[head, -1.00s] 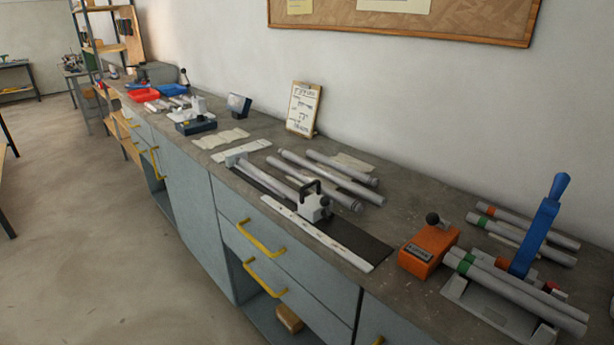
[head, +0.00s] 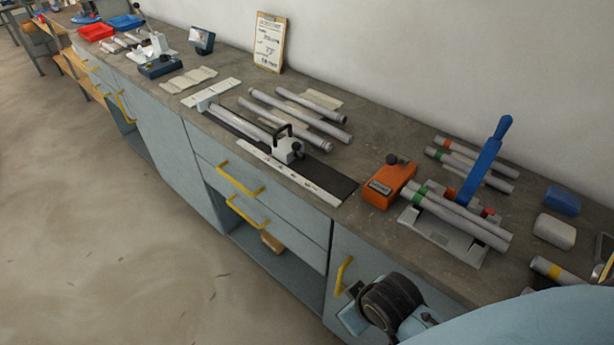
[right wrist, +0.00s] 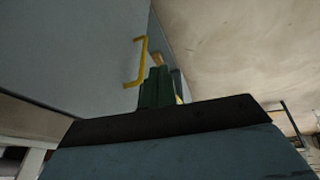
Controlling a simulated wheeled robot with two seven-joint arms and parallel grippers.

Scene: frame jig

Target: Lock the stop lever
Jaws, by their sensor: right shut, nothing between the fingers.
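A stop block (head: 288,149) with a black lever handle (head: 293,130) sits on a dark rail with a white scale strip (head: 290,174). The handle arches above the block; I cannot tell whether it is locked. A grey tube (head: 240,126) lies along the rail, its near end by the block. Farther right, a blue lever (head: 484,160) stands up, leaning slightly, on a grey fixture (head: 440,231) holding tubes. My right gripper (right wrist: 157,88) is shut and empty in the right wrist view, in front of a grey cabinet face, away from the stop block. My left gripper is out of view.
An orange box (head: 388,186) with a black knob stands between the rail and the fixture. Loose tubes (head: 300,115) lie behind the rail. Yellow drawer handles (head: 237,182) stick out from the bench front. A clipboard (head: 270,42) leans on the wall.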

